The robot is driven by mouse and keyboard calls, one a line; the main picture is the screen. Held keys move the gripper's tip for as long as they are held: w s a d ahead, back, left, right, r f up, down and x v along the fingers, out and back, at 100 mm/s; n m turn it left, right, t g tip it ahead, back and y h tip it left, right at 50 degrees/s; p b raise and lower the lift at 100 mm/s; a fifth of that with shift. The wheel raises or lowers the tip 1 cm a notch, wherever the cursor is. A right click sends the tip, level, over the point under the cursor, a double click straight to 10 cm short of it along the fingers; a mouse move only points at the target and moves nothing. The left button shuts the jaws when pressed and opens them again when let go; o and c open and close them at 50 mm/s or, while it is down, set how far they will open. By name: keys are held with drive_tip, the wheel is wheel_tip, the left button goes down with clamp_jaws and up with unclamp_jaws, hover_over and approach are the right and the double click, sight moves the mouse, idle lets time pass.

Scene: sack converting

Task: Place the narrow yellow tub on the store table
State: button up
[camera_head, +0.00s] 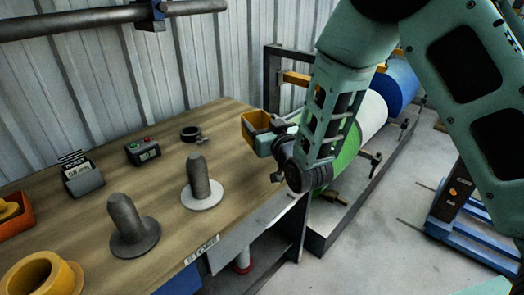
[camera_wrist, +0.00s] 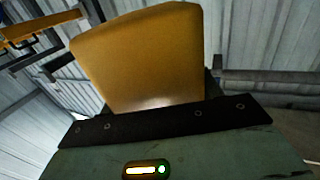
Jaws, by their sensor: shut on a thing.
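The narrow yellow tub (camera_head: 259,127) is at my gripper (camera_head: 273,139), near the far right corner of the wooden table (camera_head: 165,160). In the wrist view the tub (camera_wrist: 140,58) fills the middle, rising above the dark edge of my gripper. My gripper is shut on the tub; its fingertips are mostly hidden. I cannot tell whether the tub touches the table top or is held above it. A label on the table's front edge (camera_head: 202,250) is too small to read surely.
On the table stand a grey post on a white disc (camera_head: 199,180), a dark post (camera_head: 127,220), a yellow ring (camera_head: 42,275), an orange bin (camera_head: 14,215), a small display box (camera_head: 143,151), a label holder (camera_head: 82,177) and a black clamp ring (camera_head: 191,134). Rolls on a rack (camera_head: 372,115) stand right.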

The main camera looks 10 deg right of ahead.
wheel_tip(320, 180, down, 8)
drive_tip(key=shift+r, duration=0.2)
idle(0.3)
drive_tip(key=shift+f, duration=0.25)
drive_tip(key=o, duration=1)
drive_tip(key=shift+r, duration=0.1)
drive_tip(key=shift+r, duration=0.1)
